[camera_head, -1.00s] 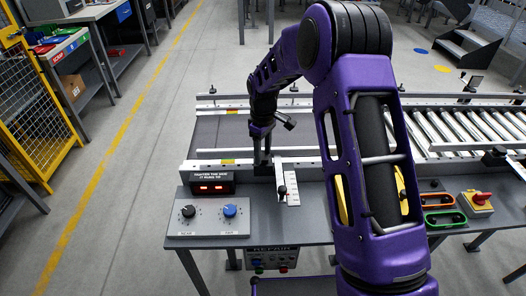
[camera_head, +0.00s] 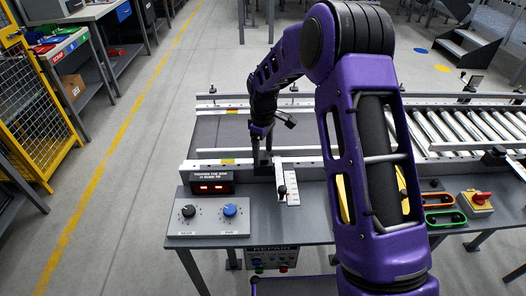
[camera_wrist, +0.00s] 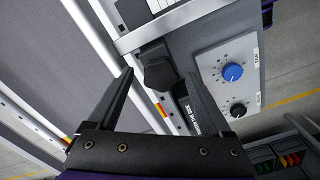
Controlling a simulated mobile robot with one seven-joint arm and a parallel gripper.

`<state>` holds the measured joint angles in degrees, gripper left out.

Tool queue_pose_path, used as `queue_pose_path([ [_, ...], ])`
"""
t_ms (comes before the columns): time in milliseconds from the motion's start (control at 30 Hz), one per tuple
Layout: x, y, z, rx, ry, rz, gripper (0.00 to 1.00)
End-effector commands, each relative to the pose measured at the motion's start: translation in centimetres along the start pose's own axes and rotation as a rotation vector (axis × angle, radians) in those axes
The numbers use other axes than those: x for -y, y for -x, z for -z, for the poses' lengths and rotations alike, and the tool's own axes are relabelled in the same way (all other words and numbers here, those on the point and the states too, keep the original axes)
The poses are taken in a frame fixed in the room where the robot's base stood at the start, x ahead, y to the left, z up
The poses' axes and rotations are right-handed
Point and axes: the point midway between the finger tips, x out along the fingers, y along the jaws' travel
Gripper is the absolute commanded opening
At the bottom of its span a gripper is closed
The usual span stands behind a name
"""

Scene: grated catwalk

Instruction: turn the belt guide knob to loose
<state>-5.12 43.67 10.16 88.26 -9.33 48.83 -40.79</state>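A black knob (camera_wrist: 158,68), likely the belt guide knob, sits on the conveyor's near rail in the wrist view. My gripper (camera_wrist: 159,77) is open, with one finger on each side of the knob as seen from the wrist; I cannot tell whether they touch it. In the head view my gripper (camera_head: 262,158) points down over the near rail (camera_head: 225,165), and its fingers mostly hide the knob there. Any loose or tight marking on the knob is not readable.
A grey panel with a black dial (camera_head: 188,211) and a blue dial (camera_head: 230,210) stands at front left. Behind it is a red display box (camera_head: 212,186). A white scale plate (camera_head: 287,186) lies right of my gripper. A red switch (camera_head: 481,198) sits at far right.

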Motion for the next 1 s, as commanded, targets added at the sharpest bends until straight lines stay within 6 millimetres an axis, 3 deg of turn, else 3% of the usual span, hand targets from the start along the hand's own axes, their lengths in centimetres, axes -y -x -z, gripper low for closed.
queue_pose_path([
  [233,0.0,0.2,0.0,0.000,0.000,0.000,0.83],
  [367,0.0,1.7,0.1,-0.002,0.000,-0.002,0.83],
  [800,0.0,12.2,0.0,-0.003,0.000,-0.003,0.83],
  [1000,-0.1,15.8,0.0,-0.002,0.000,-0.002,0.83],
])
